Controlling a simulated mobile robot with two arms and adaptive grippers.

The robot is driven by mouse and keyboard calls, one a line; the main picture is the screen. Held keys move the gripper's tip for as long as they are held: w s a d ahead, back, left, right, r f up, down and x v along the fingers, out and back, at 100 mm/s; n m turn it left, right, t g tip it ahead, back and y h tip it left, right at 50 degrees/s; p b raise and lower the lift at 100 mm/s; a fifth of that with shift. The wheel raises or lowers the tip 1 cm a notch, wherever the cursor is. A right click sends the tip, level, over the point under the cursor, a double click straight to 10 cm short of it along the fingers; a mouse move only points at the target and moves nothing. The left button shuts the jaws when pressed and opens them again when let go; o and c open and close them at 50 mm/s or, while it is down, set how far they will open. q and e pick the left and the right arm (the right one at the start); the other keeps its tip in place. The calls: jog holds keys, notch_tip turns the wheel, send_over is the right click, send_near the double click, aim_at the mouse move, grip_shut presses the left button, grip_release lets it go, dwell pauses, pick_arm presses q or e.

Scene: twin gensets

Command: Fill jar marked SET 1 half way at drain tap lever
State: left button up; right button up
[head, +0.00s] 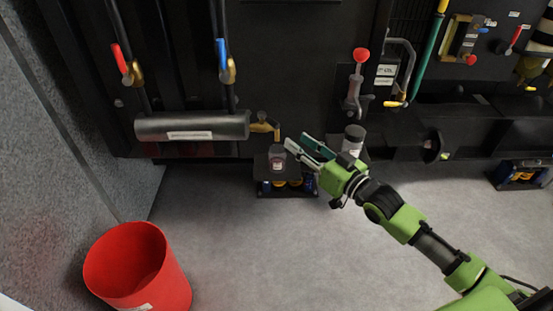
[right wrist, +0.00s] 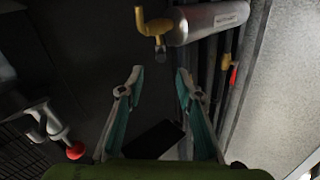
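The yellow drain tap with its lever (head: 265,126) sits at the right end of a dark horizontal cylinder; in the right wrist view the tap (right wrist: 155,27) shows ahead of the fingertips. A small jar with a reddish label (head: 278,158) stands on a dark stand below the tap; its marking is too small to read. A second jar with a dark lid (head: 353,138) stands behind my right gripper, partly hidden. My right gripper (head: 297,141) is open, its fingers apart with nothing between the tips (right wrist: 160,74), just right of the tap and labelled jar. My left gripper is out of view.
The cylinder (head: 190,126) carries a white label. Red (head: 120,60) and blue (head: 221,52) valve handles hang above it. A red-knobbed lever (head: 361,56) stands above the second jar. A red bucket (head: 137,268) stands lower left. The grey floor (head: 260,250) is clear in the middle.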

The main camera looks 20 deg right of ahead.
aim_at(270, 121)
dwell(0.5)
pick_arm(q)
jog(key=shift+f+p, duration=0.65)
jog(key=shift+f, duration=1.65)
pick_arm(e)
jog(key=w+a+n, duration=0.1)
jog(key=w, duration=0.2)
jog(key=w+a+n, duration=0.2)
jog(key=w, duration=0.2)
jog(key=w+a+n+b, duration=0.1)
jog(key=w, duration=0.3)
jog(key=shift+w+a, duration=0.2)
jog(key=shift+w, duration=0.05)
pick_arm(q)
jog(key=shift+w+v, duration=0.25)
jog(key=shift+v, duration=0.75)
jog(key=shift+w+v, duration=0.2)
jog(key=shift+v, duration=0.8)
pick_arm(e)
jog(key=shift+w+a, duration=0.2)
jog(key=shift+w, duration=0.3)
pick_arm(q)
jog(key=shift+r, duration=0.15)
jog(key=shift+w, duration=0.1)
pick_arm(e)
grip_shut()
